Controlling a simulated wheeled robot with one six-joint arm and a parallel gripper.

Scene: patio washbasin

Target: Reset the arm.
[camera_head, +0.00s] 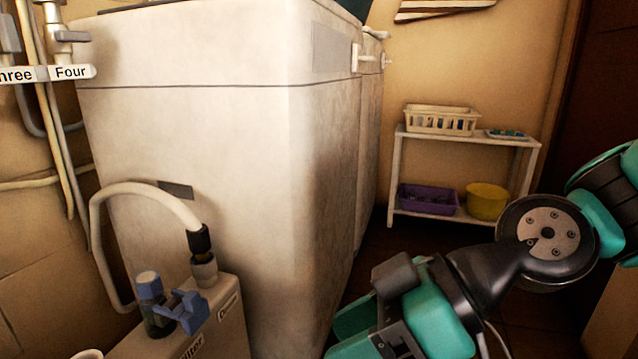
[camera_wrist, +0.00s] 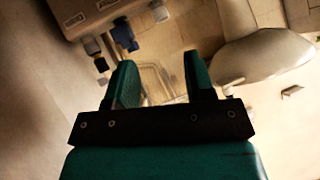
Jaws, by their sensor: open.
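My gripper (camera_wrist: 159,64) shows in the wrist view with its two green fingers spread apart and nothing between them. My teal and black arm comes in from the right side of the head view and bends down to the bottom middle. The fingertips cannot be made out clearly there. My arm is in front of the dark floor, to the right of the large white cabinet (camera_head: 200,140).
A beige filter box (camera_head: 225,325) with a blue valve (camera_head: 185,310) and a hose (camera_head: 145,188) stands at lower left. A white shelf (camera_head: 465,140) at the back holds a cream basket (camera_head: 440,120), a purple bin (camera_head: 428,200) and a yellow bucket (camera_head: 487,201). A pale rounded fixture (camera_wrist: 265,55) shows in the wrist view.

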